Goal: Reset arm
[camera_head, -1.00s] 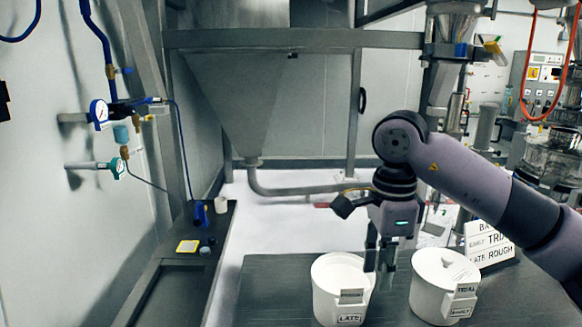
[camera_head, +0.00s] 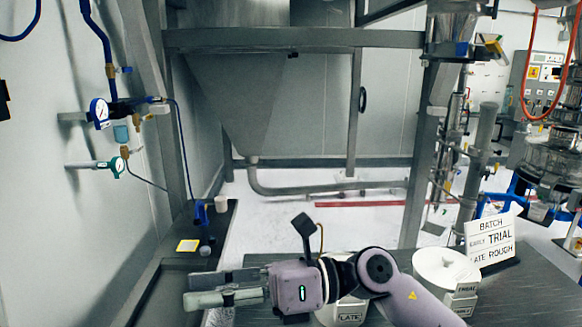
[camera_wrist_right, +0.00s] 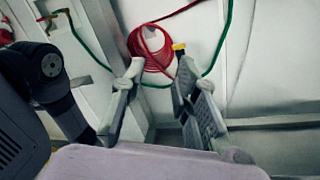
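My right arm (camera_head: 415,300) comes in from the lower right in the head view and lies low across the table. Its right gripper (camera_head: 190,292) points left, level, over the gap between the table and the left bench. In the right wrist view the right gripper (camera_wrist_right: 156,72) has its two fingers spread apart, with nothing between them. My left gripper does not show in either view.
A white pot labelled LATE (camera_head: 350,318) stands largely hidden behind my arm. A lidded white pot (camera_head: 447,270) stands to its right, near a BATCH sign (camera_head: 490,238). The left bench (camera_head: 222,238) holds small items. A steel hopper (camera_head: 260,100) and frame stand behind.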

